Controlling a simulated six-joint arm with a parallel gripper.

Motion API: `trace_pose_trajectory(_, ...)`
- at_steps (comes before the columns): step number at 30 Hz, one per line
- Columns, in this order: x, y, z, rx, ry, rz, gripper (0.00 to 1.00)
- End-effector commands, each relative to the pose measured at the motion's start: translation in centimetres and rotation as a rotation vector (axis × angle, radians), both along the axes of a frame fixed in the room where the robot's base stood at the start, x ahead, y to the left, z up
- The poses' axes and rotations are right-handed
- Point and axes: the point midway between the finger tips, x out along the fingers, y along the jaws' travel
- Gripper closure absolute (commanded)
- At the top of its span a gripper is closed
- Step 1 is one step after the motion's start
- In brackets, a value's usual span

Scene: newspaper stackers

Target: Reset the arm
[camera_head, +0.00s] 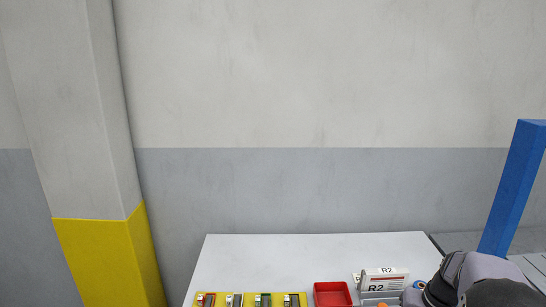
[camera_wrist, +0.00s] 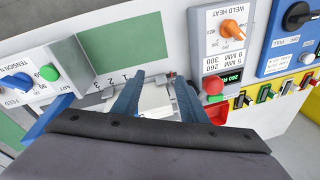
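My gripper (camera_wrist: 157,80) shows in the wrist view as two blue fingers with a clear gap between them. It is open. A pale surface or part (camera_wrist: 153,98) shows between and beyond the fingers, and I see no grip on it. The fingers point toward a machine front with the numbers 1, 2, 3 under a green panel (camera_wrist: 133,44). In the head view only a dark grey part of my arm (camera_head: 482,280) shows at the bottom right; the gripper is out of sight there.
The wrist view shows a WELD HEAT panel (camera_wrist: 222,50) with an orange knob, a blue panel (camera_wrist: 286,62) and a TENSION panel (camera_wrist: 38,80). On the white table (camera_head: 315,252) are a red tray (camera_head: 332,285), an R2 box (camera_head: 386,280) and a yellow rack (camera_head: 249,299). A blue post (camera_head: 513,188) stands right.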

Motion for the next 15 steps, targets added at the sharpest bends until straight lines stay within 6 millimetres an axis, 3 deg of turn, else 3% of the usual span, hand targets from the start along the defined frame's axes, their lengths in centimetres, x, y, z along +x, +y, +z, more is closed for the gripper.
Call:
trace_pose_trajectory(1,-2.3,0.8,-1.2,0.0,0.047,-0.067,0.61)
trace_pose_trajectory(7,-10.1,5.6,-4.1,-0.033,0.18,-0.151,0.61)
trace_pose_trajectory(15,-19.5,13.3,-4.5,-0.088,0.264,0.102,0.61)
